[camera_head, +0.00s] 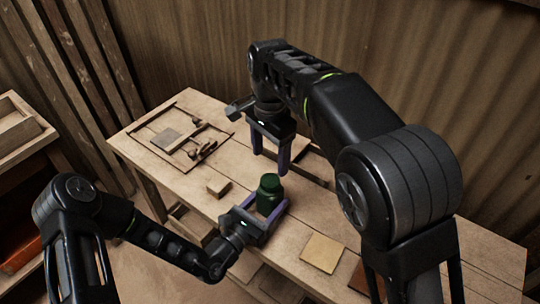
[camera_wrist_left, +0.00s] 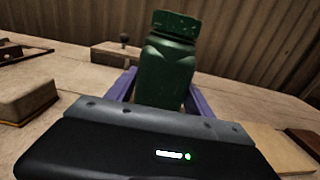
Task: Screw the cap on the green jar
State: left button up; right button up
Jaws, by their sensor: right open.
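The green jar (camera_head: 268,200) stands upright on the bench and also shows in the left wrist view (camera_wrist_left: 166,75). A green cap (camera_head: 270,182) is on its top, also visible in the left wrist view (camera_wrist_left: 176,24); how tightly it sits cannot be told. My left gripper (camera_head: 266,204) has its purple fingers on both sides of the jar's body, seemingly touching it. My right gripper (camera_head: 270,162) points down, open and empty, just above and apart from the cap.
The wooden bench (camera_head: 325,215) has a small wooden block (camera_head: 218,187) left of the jar and a pale square tile (camera_head: 322,252) at its front right. A framed area with a grey tile (camera_head: 165,139) and tools lies at the far left. A corrugated wall (camera_head: 200,45) stands behind.

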aim_at(263, 207)
pick_arm(q)
jog(key=o, duration=0.4)
jog(key=b+v, duration=0.1)
jog(key=v, duration=0.6)
jog(key=shift+a+f, duration=0.1)
pick_arm(e)
jog(key=shift+f, duration=0.65)
pick_arm(q)
jog(key=shift+s+a, duration=0.15)
jog(key=shift+s, duration=0.15)
